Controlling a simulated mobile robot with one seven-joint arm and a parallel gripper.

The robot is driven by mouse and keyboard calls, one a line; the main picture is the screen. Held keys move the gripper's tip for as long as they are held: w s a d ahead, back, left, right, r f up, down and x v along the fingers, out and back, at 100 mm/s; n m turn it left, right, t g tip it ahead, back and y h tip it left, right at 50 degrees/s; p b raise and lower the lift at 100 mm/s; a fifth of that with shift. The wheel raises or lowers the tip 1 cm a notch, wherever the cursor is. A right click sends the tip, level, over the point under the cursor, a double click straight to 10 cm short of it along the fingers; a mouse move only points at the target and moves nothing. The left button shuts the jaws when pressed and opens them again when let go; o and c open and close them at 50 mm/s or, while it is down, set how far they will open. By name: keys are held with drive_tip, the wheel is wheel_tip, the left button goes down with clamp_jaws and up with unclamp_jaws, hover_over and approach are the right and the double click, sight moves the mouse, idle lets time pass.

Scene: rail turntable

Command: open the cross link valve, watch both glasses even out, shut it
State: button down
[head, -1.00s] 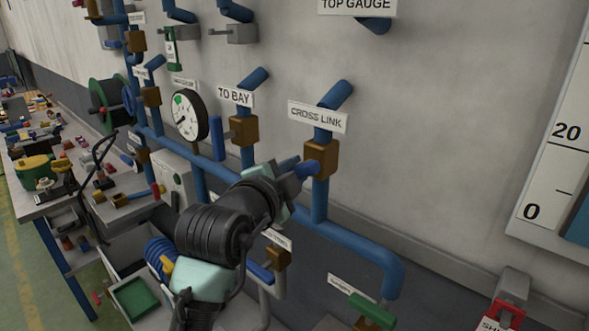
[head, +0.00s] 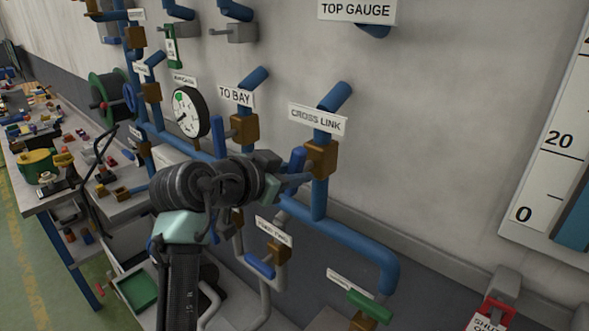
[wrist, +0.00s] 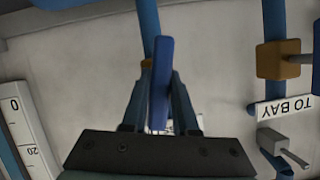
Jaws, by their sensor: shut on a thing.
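The cross link valve has a brown body (head: 321,158) on a blue pipe, under the CROSS LINK label (head: 318,119). Its blue lever (head: 298,158) stands roughly upright at the left of the body. My gripper (head: 292,179) is shut on this lever. In the wrist view the blue lever (wrist: 160,78) sits between the two fingers of my gripper (wrist: 158,98). One glass's scale board (head: 548,165) is at the right edge, with marks 0 and 20 and a strip of blue beside them. The other glass is not clearly seen.
The TO BAY valve (head: 243,130) and a round dial gauge (head: 190,113) are left of the cross link. A green-handled valve (head: 370,305) and a red tag (head: 490,318) are low at the right. A cluttered bench (head: 50,165) stands far left.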

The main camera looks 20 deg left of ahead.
drive_tip(key=shift+h, duration=0.3)
idle(0.4)
drive_tip(key=c, duration=0.7)
unclamp_jaws()
drive_tip(key=b+v, duration=0.5)
drive_tip(key=v, duration=0.8)
drive_tip(key=shift+r, duration=0.1)
